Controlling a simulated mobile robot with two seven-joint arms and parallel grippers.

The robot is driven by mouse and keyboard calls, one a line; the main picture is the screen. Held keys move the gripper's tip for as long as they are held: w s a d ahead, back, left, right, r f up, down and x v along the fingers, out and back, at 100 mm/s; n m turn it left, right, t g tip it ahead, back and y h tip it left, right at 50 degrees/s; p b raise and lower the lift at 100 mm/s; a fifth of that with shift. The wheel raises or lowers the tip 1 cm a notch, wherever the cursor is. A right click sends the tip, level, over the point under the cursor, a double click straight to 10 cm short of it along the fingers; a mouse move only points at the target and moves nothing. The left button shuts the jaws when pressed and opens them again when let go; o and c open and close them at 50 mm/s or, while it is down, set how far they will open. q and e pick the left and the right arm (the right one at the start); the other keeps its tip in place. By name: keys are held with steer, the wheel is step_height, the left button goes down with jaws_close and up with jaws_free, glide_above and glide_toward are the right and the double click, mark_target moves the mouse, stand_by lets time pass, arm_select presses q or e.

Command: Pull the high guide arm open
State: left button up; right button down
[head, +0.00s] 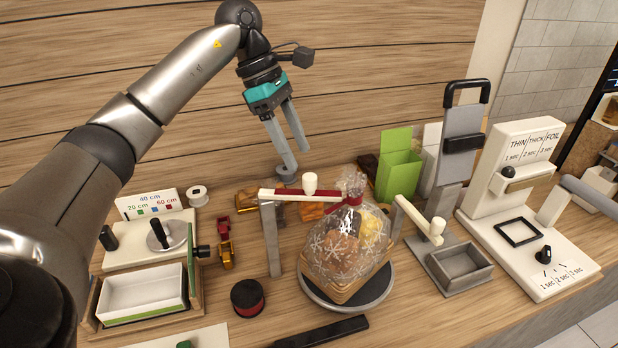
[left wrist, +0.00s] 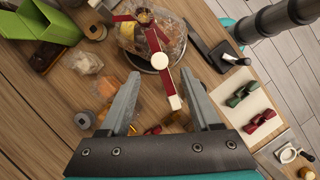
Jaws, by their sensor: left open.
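The high guide arm (head: 290,195) is a white and red bar on a grey post (head: 271,238), with a white upright knob (head: 310,183) on top. It reaches across to the gathered neck of a clear snowflake-printed bag (head: 340,245). In the left wrist view the bar (left wrist: 167,82) and its round white knob (left wrist: 162,61) lie beyond the fingertips. My right gripper is not seen.
The bag stands on a round grey turntable (head: 376,291). Left is a white tray (head: 143,296) and a ribbon gauge board (head: 150,203). A green box (head: 398,165), grey stand (head: 460,145) and white sealer (head: 520,240) stand right. A dark bar (head: 320,332) lies in front.

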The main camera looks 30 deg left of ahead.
mark_target(307, 175)
arm_select(q)
steer(key=x, duration=0.7)
jaws_close()
stand_by(0.4)
stand_by(0.9)
